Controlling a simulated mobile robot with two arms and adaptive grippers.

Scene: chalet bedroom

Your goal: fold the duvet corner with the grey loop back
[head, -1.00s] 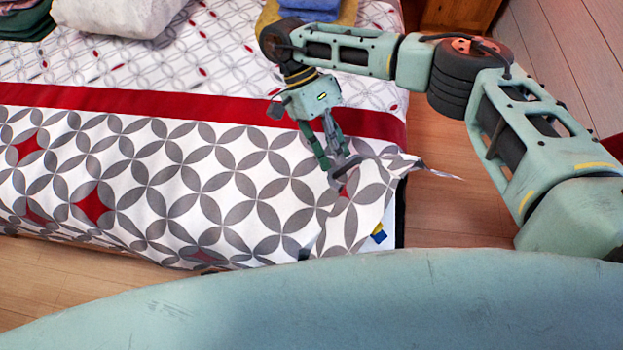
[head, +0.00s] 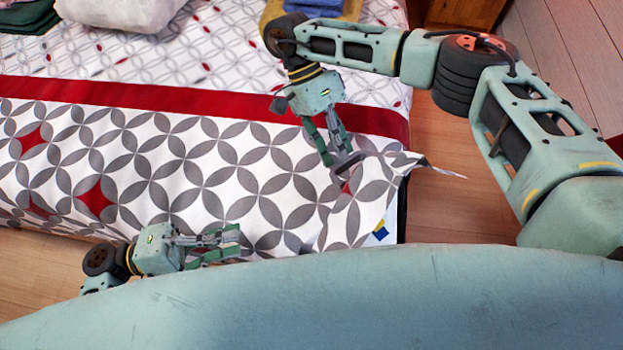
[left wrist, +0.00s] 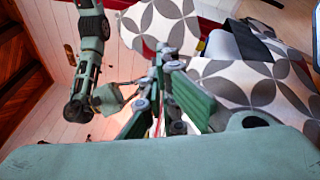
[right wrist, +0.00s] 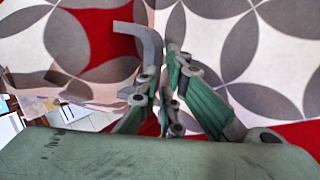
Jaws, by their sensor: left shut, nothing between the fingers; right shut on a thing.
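The duvet (head: 265,185) has grey petals, red diamonds and a red band, and covers the near part of the bed. Its right corner is lifted and folded over, with a thin pointed tip (head: 440,170) sticking out to the right. My right gripper (head: 338,163) is shut on the grey loop (head: 350,162) at that corner; the loop also shows as a bent grey strip in the right wrist view (right wrist: 150,45). My left gripper (head: 238,242) is shut and empty, low by the duvet's front edge, left of the corner. Its fingers show in the left wrist view (left wrist: 165,60).
A white pillow (head: 115,12) lies at the back left beside dark green folded cloth (head: 30,15). Blue folded cloth (head: 315,8) sits on a mustard one at the back. A small blue and yellow patch (head: 380,232) shows below the corner. Wooden floor is clear on the right.

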